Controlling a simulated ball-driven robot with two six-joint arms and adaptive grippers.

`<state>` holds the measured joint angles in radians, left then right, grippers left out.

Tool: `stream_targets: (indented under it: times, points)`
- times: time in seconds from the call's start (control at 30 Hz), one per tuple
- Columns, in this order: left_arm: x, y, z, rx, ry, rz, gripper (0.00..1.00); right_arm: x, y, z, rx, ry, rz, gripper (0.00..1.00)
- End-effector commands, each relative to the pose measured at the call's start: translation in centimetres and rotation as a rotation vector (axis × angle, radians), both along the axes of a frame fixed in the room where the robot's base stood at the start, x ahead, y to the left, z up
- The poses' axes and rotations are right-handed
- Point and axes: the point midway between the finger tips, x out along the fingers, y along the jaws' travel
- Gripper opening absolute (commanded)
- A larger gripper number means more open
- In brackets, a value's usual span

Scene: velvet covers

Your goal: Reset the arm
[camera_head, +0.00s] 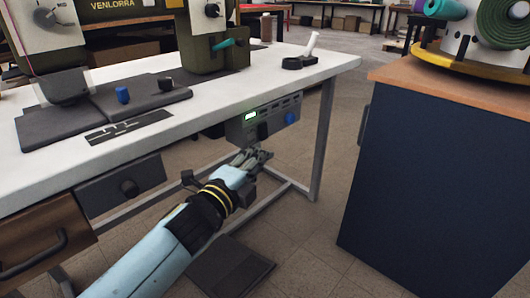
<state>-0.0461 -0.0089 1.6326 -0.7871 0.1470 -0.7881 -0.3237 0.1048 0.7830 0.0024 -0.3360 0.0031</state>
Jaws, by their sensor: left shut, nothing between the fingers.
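My left gripper (254,157) is in front of and just below a grey control box (264,120) that hangs under the table's edge. The box has a small green display, several small buttons and a blue knob (291,118). The fingers are closed together and hold nothing. They look close to the box's lower side; I cannot tell whether they touch it. My left arm (166,250), light blue with a black and yellow wrist, comes in from the lower left. My right gripper is not in view.
A white worktable (220,92) bears a dark green machine (213,50) and a dark grey plate (60,123). A dark blue cabinet (436,172) with a wooden top stands at right. A dark pedal or mat (232,272) lies under the table.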

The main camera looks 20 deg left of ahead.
Motion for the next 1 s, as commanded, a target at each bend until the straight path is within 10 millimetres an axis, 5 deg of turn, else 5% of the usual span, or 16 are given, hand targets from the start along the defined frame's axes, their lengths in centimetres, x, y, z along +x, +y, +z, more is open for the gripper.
stream_targets:
  times: [0.53,0.8,1.0]
  points:
    - [0.0,0.0,0.6,0.0,-0.004,0.0,0.0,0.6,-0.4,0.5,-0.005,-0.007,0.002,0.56]
    - [0.5,0.0,7.4,-0.001,-0.039,-0.001,0.0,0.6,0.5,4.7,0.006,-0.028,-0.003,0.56]
    - [0.7,0.0,10.7,0.0,-0.053,0.0,0.0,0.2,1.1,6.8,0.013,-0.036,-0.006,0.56]
